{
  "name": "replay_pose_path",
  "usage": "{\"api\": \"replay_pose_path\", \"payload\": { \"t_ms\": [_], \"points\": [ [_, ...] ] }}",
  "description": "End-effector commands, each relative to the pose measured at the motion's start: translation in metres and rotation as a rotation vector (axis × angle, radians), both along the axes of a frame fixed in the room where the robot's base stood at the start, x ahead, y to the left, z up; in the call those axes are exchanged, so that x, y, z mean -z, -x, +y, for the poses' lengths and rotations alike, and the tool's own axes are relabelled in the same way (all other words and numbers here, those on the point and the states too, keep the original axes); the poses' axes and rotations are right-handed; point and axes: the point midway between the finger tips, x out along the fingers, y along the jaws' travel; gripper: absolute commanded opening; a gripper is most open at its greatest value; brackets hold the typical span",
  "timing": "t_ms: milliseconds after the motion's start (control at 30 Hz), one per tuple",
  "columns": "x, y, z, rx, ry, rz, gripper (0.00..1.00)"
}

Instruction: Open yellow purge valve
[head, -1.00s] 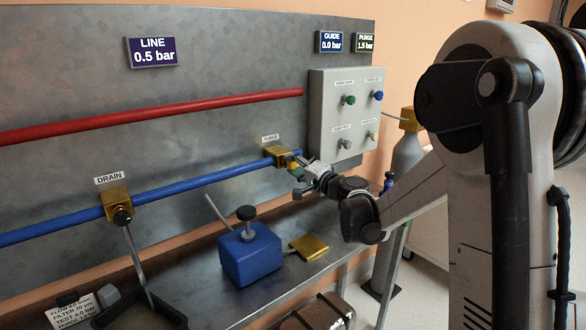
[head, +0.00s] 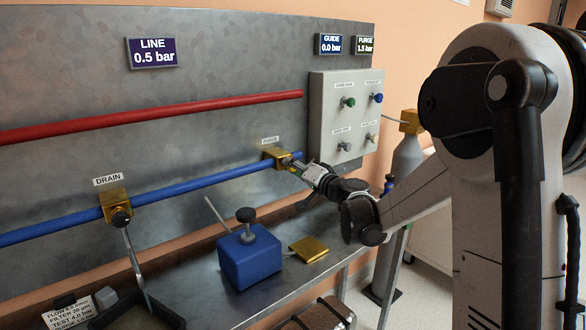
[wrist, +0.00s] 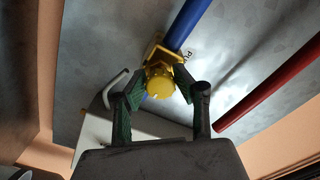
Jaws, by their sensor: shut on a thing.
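The yellow purge valve (head: 276,155) sits on the right end of the blue pipe (head: 220,175), under a small label on the metal panel. In the wrist view its round yellow knob (wrist: 159,82) lies between the fingers, with the brass body (wrist: 160,52) behind it. My gripper (head: 294,163) reaches the valve from the lower right. In the wrist view my gripper (wrist: 156,92) is shut on the knob, one green-padded finger on each side. The fingers partly hide the knob's sides.
A brass drain valve (head: 117,207) sits left on the same pipe. A blue block (head: 250,256) and a brass plate (head: 309,249) rest on the bench below. A control box (head: 343,110) is right of the valve. A red pipe (head: 150,115) runs above.

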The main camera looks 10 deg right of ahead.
Motion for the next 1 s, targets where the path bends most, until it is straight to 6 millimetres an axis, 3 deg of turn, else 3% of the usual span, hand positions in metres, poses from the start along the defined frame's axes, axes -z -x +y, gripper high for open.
{"api": "replay_pose_path", "payload": {
  "t_ms": [200,233,367,733,1000],
  "points": [
    [0.000,0.000,0.000,0.001,0.001,0.000,0.01],
    [0.000,0.000,0.000,0.001,0.001,0.000,0.29],
    [0.000,0.000,0.000,0.000,0.000,0.000,0.46],
    [0.000,0.005,-0.003,0.001,-0.001,0.001,0.47],
    [0.000,0.046,-0.022,0.004,0.000,0.000,0.47]
  ]
}}
